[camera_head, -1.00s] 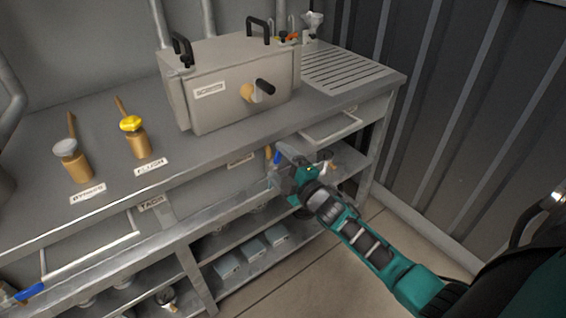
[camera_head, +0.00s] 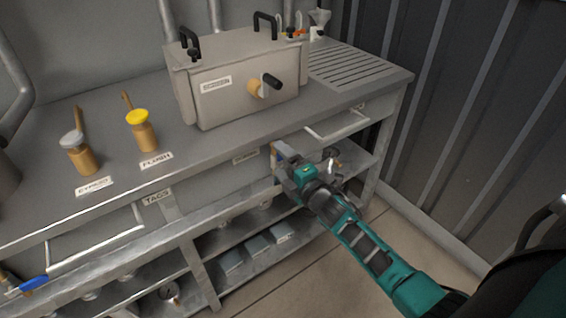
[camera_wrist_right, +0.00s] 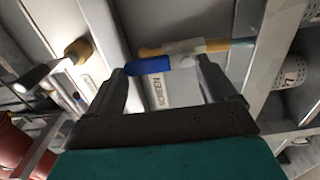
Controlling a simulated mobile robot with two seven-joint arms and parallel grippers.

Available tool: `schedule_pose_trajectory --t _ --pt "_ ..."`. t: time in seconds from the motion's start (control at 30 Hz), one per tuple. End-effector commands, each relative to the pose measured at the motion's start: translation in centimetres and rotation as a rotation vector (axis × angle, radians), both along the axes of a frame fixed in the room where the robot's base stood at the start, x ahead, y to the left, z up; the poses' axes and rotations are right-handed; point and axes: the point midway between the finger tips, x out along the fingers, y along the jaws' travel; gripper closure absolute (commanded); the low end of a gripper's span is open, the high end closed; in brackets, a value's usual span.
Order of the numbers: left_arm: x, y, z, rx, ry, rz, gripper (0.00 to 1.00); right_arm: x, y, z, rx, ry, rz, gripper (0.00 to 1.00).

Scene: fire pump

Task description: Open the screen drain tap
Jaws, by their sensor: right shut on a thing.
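The screen drain tap has a blue lever (camera_wrist_right: 148,66) and a brass pipe (camera_wrist_right: 216,45) with a pale middle piece, under the front edge of the bench. A label (camera_wrist_right: 160,92) sits beside it in the wrist view. My right gripper (camera_wrist_right: 165,72) is shut on the tap's blue lever, one finger on each side. In the head view my right gripper (camera_head: 281,160) covers most of the tap, with only a sliver of it showing. My left gripper is not in view.
The grey screen box (camera_head: 240,105) with a black-knobbed handle stands on the bench above. A drawer handle (camera_head: 337,126) is right of the gripper. Another blue-levered tap (camera_head: 33,283) is at the lower left. Shelves (camera_head: 250,262) lie below; the floor at right is clear.

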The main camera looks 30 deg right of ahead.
Motion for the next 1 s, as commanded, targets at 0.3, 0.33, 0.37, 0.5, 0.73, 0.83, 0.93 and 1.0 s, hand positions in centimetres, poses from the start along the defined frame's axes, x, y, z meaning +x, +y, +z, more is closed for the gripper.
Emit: schedule_pose_trajectory --t 0.3,0.33,0.37,0.5,0.73,0.83,0.93,1.0 --pt "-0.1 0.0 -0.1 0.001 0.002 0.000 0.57 0.0 0.1 -0.1 -0.006 0.002 0.002 0.00" --pt "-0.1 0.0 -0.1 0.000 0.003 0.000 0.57 0.0 0.1 -0.1 -0.006 0.002 0.002 0.00" --pt "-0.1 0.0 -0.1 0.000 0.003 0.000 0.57 0.0 0.0 -0.1 -0.005 0.002 0.001 0.00" --pt "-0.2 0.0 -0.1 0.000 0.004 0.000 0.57 0.0 0.0 0.0 -0.004 0.001 0.001 0.00" --pt "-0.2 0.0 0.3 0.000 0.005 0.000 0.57 -1.7 -0.1 0.0 -0.003 0.003 0.000 0.00" --pt "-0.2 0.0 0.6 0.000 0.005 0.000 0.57 -3.6 -0.2 0.0 -0.003 0.004 0.001 0.00" --pt "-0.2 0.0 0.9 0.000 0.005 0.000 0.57 -5.7 -0.4 0.0 -0.004 0.005 0.001 0.00" --pt "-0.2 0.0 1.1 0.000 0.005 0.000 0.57 -7.2 -0.5 0.0 -0.004 0.005 0.001 0.00"
